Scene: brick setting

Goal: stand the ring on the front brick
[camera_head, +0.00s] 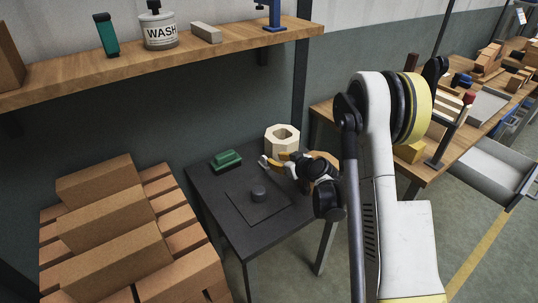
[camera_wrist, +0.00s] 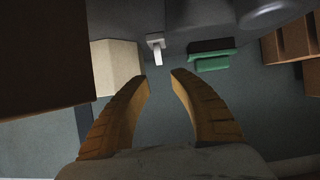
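A thick cream hexagonal piece with a hole (camera_head: 282,141), the most ring-like thing in view, stands at the back of the dark table. It shows as a pale block (camera_wrist: 117,67) at the left in the wrist view. Several tan bricks are stacked at the left of the head view; the nearest large one (camera_head: 105,262) lies in front. My gripper (camera_head: 272,163) is over the table, in front of the cream piece. In the wrist view its orange fingers (camera_wrist: 160,76) are apart with nothing between the tips. A small pale object (camera_wrist: 156,47) shows just beyond them.
A wooden shelf (camera_head: 180,58) hangs above. A cluttered workbench (camera_head: 426,169) is at the right. A dark brown block (camera_wrist: 45,55) fills the wrist view's left.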

